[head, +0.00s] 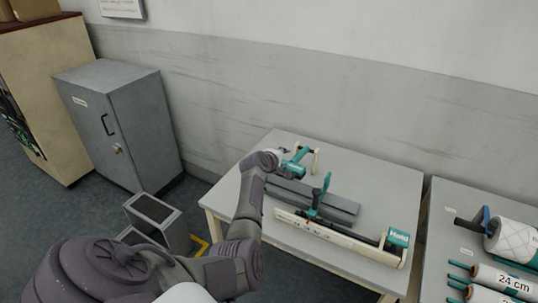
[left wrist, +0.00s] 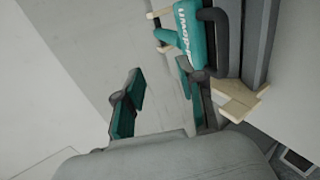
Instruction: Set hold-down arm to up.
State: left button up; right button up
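A long cream bar device (head: 330,232) lies along the front of the grey table in the head view, with a teal block (head: 398,238) lettered "Hold" at its right end. A teal lever (head: 321,192) stands upright near its middle. My left gripper (head: 291,166) is over the back left of the table. In the left wrist view its two teal-padded fingers (left wrist: 165,100) are apart with nothing between them. A teal part with upside-down lettering (left wrist: 190,32) and a dark handle shows just beyond the right finger. I cannot tell whether it is the same block. My right gripper is out of view.
Dark grey beams (head: 335,203) lie on the table behind the cream bar. A second table (head: 450,225) at the right holds wrapped rolls (head: 503,283). A grey cabinet (head: 125,125) and a grey bin (head: 155,213) stand at the left. The table's back right is clear.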

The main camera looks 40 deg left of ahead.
pick_arm(q)
jog(key=p+v, duration=0.5)
jog(key=v, duration=0.7)
jog(key=shift+r, duration=0.35)
dwell(0.5)
jog(key=shift+w+a, duration=0.1)
dwell(0.4)
